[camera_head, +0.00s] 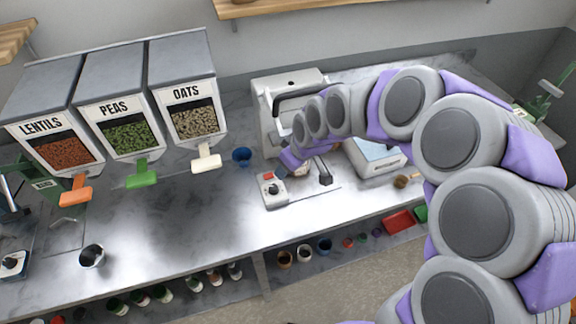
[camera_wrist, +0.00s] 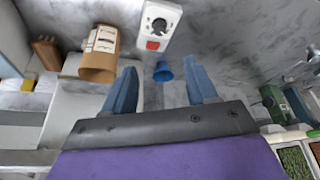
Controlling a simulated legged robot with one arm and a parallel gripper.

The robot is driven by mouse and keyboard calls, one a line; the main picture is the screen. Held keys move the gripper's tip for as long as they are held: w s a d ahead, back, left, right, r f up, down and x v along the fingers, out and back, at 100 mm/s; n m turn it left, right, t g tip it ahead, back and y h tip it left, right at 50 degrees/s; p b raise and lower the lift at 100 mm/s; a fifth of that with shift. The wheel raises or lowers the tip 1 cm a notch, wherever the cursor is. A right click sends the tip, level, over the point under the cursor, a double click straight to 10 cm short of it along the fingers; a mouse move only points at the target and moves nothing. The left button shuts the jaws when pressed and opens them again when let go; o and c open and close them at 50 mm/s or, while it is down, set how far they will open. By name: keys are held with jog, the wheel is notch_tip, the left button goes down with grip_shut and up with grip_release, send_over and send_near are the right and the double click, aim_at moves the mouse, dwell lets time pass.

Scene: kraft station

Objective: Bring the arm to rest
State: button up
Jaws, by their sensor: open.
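My arm reaches from the right of the head view, over the counter, toward the grey machine (camera_head: 285,85). My gripper (camera_wrist: 161,82) shows in the wrist view with its two blue fingers spread apart and nothing held between them. A blue cup (camera_wrist: 163,71) appears in the gap between the fingers, apart from them and farther off. In the head view the gripper end is small and partly hidden by the arm, close to a control box with a red button (camera_head: 268,190). That box also shows in the wrist view (camera_wrist: 157,28).
Dispensers of lentils (camera_head: 65,150), peas (camera_head: 130,137) and oats (camera_head: 194,122) stand at left. The blue cup (camera_head: 242,156) is beside the machine. A scale-like device (camera_head: 378,157) stands right of it. A dark cup (camera_head: 92,256) is front left. The counter's (camera_head: 190,215) middle is clear.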

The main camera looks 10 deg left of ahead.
dwell(0.4)
jog(key=s+d+r+m+g+h, duration=0.1)
jog(key=s+d+r+m, duration=0.2)
jog(key=s+d, duration=0.45)
jog(key=s+d+r+m+g+h, duration=0.1)
jog(key=s+d+r+m+h, duration=0.1)
jog(key=s+d, duration=0.55)
jog(key=s+d+m+g, duration=0.1)
jog(key=s+d+m, duration=0.2)
jog(key=s+d, duration=0.2)
jog(key=s+d+r+m+g+b, duration=0.1)
jog(key=s+d+m, duration=0.2)
jog(key=s, duration=0.7)
jog(key=shift+s+d+m+h, duration=0.25)
jog(key=shift+d+m+h, duration=0.15)
jog(key=shift+d, duration=0.65)
